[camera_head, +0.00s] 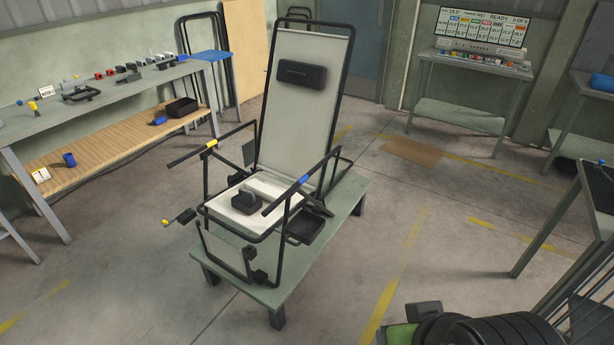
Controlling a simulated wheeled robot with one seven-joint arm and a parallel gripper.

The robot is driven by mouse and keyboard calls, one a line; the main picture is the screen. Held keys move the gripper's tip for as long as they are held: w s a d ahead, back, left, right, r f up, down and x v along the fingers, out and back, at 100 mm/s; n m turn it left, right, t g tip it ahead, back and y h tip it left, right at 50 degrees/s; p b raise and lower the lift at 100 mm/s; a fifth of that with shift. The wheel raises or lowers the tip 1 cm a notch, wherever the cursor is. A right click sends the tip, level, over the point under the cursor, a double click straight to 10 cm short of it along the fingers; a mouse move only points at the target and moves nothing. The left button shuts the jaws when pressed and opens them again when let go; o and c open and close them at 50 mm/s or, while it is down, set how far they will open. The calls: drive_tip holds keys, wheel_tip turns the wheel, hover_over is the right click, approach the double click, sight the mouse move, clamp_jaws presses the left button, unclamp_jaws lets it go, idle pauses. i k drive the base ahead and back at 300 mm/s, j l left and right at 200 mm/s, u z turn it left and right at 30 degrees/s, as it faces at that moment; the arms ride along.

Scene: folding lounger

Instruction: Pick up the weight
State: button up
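A dark grey block with a raised top (247,202), which looks like the weight, sits upright on the pale seat of the folding lounger (262,190). The lounger has a black tube frame, a tall pale backrest with a black headrest pad (301,74), and two armrests, one with a yellow band and one with a blue band. It stands on a low green table (344,213). Nothing touches the block except the seat. No gripper fingers can be made out in this view.
A workbench (108,93) with small parts stands at the left. A display stand (462,78) is at the back right, and a dark-topped table (598,185) at the right. A black ribbed shape fills the bottom right corner. The floor around the low table is mostly clear.

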sight(246, 201)
drive_tip(key=i+l+z, duration=0.15)
drive_tip(key=i+z, duration=0.8)
drive_tip(key=i+u, duration=0.35)
drive_tip(key=i+l+u, duration=0.35)
drive_tip(key=i+u, duration=0.15)
drive_tip(key=u, duration=0.25)
drive_tip(key=i+u, duration=0.15)
drive_tip(key=u, duration=0.25)
drive_tip(key=i+u, duration=0.15)
drive_tip(key=u, duration=0.25)
drive_tip(key=i+l+u, duration=0.1)
drive_tip(key=u, duration=0.3)
drive_tip(key=i+l+u, duration=0.1)
drive_tip(key=u, duration=0.3)
drive_tip(key=i+l+u, duration=0.2)
drive_tip(key=u, duration=0.2)
drive_tip(key=i+l+u, duration=0.15)
drive_tip(key=u, duration=0.25)
drive_tip(key=l, duration=0.1)
